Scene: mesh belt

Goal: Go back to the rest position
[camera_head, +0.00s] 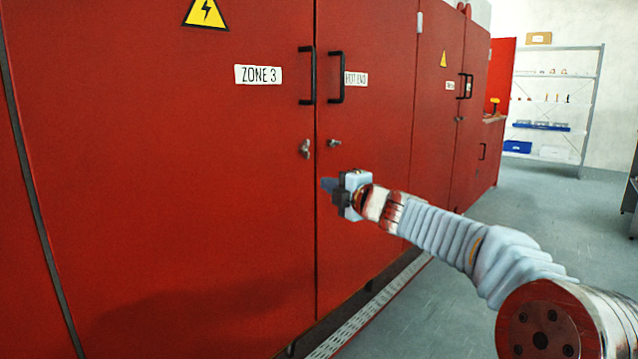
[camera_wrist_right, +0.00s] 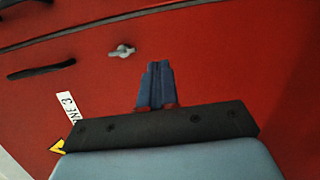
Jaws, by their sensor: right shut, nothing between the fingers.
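My right gripper (camera_head: 328,185) is in front of the red cabinet doors, just below the latches, at the end of my right arm coming in from the lower right. In the right wrist view its two blue fingers (camera_wrist_right: 155,87) lie together with nothing between them. The cabinet (camera_head: 180,180) fills the left and middle of the head view, and its doors are shut. A small metal latch (camera_head: 305,149) sits on the left door and another (camera_head: 334,143) on the right door. One latch also shows in the right wrist view (camera_wrist_right: 122,51), apart from the fingers. My left gripper is out of view.
Black handles (camera_head: 307,75) stick out from the doors above the latches. A grated floor strip (camera_head: 365,315) runs along the cabinet base. Grey floor (camera_head: 545,200) is open to the right. A metal shelf (camera_head: 555,100) stands at the back wall, and a dark object (camera_head: 630,195) at the right edge.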

